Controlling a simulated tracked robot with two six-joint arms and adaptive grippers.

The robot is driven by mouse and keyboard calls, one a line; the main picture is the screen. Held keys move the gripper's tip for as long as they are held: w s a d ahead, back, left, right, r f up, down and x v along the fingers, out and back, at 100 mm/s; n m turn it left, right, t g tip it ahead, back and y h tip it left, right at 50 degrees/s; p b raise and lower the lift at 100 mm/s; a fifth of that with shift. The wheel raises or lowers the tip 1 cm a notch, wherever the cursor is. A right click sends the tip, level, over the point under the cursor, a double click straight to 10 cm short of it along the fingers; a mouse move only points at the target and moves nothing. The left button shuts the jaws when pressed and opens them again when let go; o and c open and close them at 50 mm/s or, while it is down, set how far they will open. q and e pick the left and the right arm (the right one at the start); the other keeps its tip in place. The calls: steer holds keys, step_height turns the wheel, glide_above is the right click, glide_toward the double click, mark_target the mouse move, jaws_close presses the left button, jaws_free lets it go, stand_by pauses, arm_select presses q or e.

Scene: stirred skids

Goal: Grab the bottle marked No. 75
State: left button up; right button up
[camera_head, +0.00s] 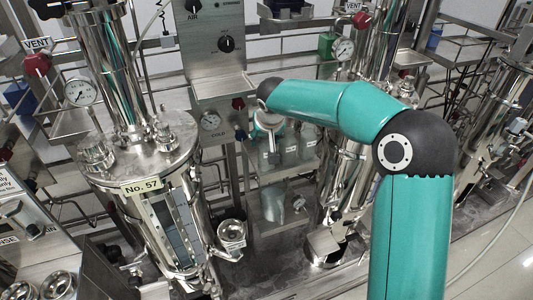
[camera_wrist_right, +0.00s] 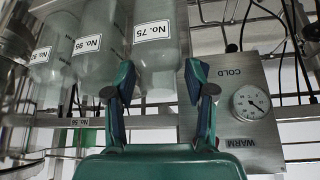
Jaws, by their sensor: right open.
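The bottle marked No. 75 (camera_wrist_right: 155,62) is a clear, pale bottle with a white label in the upper middle of the right wrist view. My right gripper (camera_wrist_right: 160,88) is open, with one teal finger to each side of that bottle's lower part in the picture; I cannot tell whether they touch it. In the head view my right gripper (camera_head: 268,122) is small and partly hidden, in front of the row of bottles (camera_head: 290,152), whose labels are too small to read there. My left gripper is not in view.
A bottle marked No. 95 (camera_wrist_right: 90,50) stands close beside the No. 75 bottle, with another bottle (camera_wrist_right: 45,55) beyond it. A metal panel (camera_wrist_right: 232,75) with a gauge is at the right. A steel vessel labelled No. 57 (camera_head: 140,185) stands left of the gripper in the head view.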

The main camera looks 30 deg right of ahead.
steer(key=shift+x, duration=1)
steer(key=shift+c, duration=0.2)
steer(key=c, duration=0.8)
steer(key=shift+c, duration=0.2)
steer(key=shift+s+r, duration=0.1)
steer(key=shift+r, duration=0.05)
